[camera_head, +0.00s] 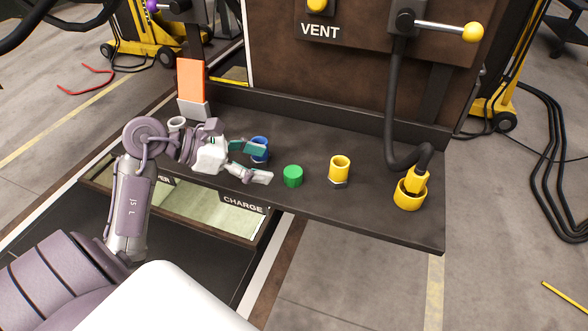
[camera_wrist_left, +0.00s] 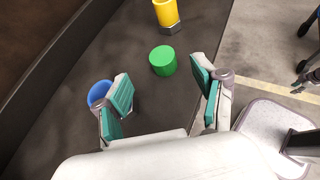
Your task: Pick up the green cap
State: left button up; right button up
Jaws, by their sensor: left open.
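The green cap (camera_head: 292,176) stands on the dark shelf between a blue fitting and a yellow fitting. In the left wrist view the cap (camera_wrist_left: 163,60) lies ahead of the open jaws, a little beyond the fingertips. My left gripper (camera_head: 258,162) comes in from the left with its fingers spread and pointing toward the cap. It is empty, and in the left wrist view a gap shows between its teal finger pads (camera_wrist_left: 162,85). The blue fitting (camera_head: 260,143) is partly hidden behind the upper finger.
A yellow fitting (camera_head: 339,168) stands right of the cap. A yellow socket with a plugged hose (camera_head: 409,194) is at the shelf's right end. A white ring (camera_head: 177,123) and an orange plate (camera_head: 190,82) are at the left. The dark shelf (camera_head: 315,205) is clear in front of the cap.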

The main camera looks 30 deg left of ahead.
aim_at(290, 172)
pick_arm(q)
jog(key=x, duration=0.2)
jog(key=shift+w+d, duration=0.2)
jog(key=shift+w, duration=0.05)
jog(key=shift+w+d+f, duration=0.15)
jog(key=shift+w+f, duration=0.05)
jog(key=shift+w, duration=0.05)
jog(key=p+x, duration=0.3)
jog(key=x, duration=0.1)
jog(key=shift+d+f, duration=0.25)
jog(key=shift+f, duration=0.05)
jog(key=shift+w+d+f, duration=0.15)
jog(key=shift+f, duration=0.05)
pick_arm(e)
jog(key=r, duration=0.2)
jog(key=w+r, duration=0.1)
jog(key=shift+a+r, duration=0.1)
jog(key=shift+a, duration=0.25)
pick_arm(q)
jog(key=c, duration=1)
pick_arm(e)
jog(key=shift+s+d, duration=0.25)
jog(key=shift+d, duration=0.05)
